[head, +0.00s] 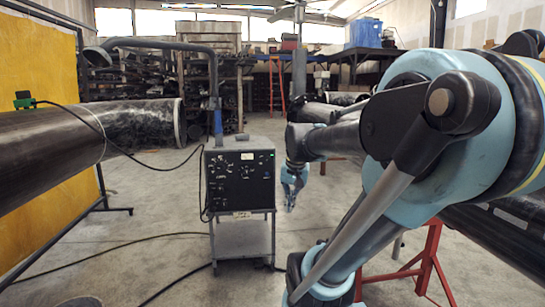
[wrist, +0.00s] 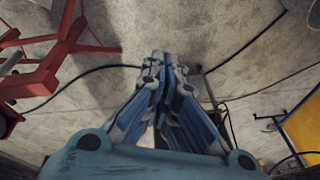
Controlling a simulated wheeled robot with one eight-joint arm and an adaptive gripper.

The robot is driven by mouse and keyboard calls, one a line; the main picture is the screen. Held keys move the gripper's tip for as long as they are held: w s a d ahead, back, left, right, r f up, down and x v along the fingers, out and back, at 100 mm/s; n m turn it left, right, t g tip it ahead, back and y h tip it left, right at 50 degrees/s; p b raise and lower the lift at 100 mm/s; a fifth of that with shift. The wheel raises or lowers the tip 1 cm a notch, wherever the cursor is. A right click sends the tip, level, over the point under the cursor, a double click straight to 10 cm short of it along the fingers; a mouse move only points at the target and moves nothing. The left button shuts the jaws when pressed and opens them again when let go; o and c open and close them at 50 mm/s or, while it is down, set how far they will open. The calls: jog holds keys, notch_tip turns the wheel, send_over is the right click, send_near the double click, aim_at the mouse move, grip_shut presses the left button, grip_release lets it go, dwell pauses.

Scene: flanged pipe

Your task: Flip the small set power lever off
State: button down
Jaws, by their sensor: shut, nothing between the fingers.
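The grey power set (head: 240,178), a box with a black front panel of dials and small controls, stands on a small wheeled cart in the head view. The small lever on its panel is too small to pick out. My gripper (head: 290,207) hangs in the air to the right of the set, fingers pointing down, apart from the panel. In the wrist view my gripper (wrist: 163,57) has its blue fingers brought together at the tips, with nothing between them. The panel is not visible in the wrist view.
A large dark pipe (head: 90,132) lies at left before a yellow screen (head: 38,110). Red stands (head: 425,262) are at lower right. Black cables (head: 165,236) run over the concrete floor. The floor in front of the cart looks mostly open.

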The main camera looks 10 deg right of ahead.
jog(key=w+r+m, duration=0.2)
jog(key=w+r, duration=0.2)
jog(key=w, duration=0.4)
jog(key=w+r+m, duration=0.2)
jog(key=w+r, duration=0.3)
jog(key=w, duration=0.2)
jog(key=w+d+r+m+t, duration=0.1)
jog(key=w+d+m, duration=0.1)
jog(key=w, duration=1.1)
jog(key=w+d+r+m+t+y, duration=0.1)
jog(key=w+m, duration=0.3)
jog(key=w, duration=0.9)
jog(key=w+d+r+m, duration=0.2)
jog(key=w+m, duration=0.2)
jog(key=w, duration=0.9)
jog(key=shift+d+r+t+y, duration=0.3)
jog(key=shift+r+t+y, duration=0.05)
jog(key=shift+t+y, duration=0.05)
jog(key=x, duration=1.4)
